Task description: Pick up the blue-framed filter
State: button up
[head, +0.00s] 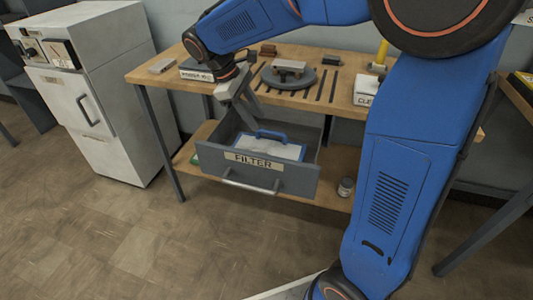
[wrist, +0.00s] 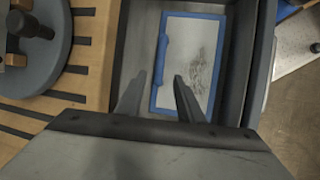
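The blue-framed filter (head: 268,147) lies in the open grey drawer (head: 260,175) labelled FILTER. It has a pale panel with a dark smudge and a blue handle on one side. In the wrist view the filter (wrist: 204,55) lies flat in the drawer, its handle on the left. My gripper (head: 255,108) is above the drawer at its left rear, pointing down. In the wrist view its two fingers (wrist: 160,95) stand apart with nothing between them, over the filter's lower left and the drawer floor beside it.
A wooden workbench (head: 330,110) holds a round grey plate (head: 288,77), a small box labelled CLE (head: 367,92) and other items. A small can (head: 345,187) stands on the lower shelf. A white cabinet (head: 85,95) stands at the left. The floor before the drawer is clear.

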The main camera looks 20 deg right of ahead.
aim_at(266, 149)
jog(key=shift+w+x, duration=0.2)
jog(key=shift+x, duration=2.35)
jog(key=shift+a, duration=0.1)
grip_shut()
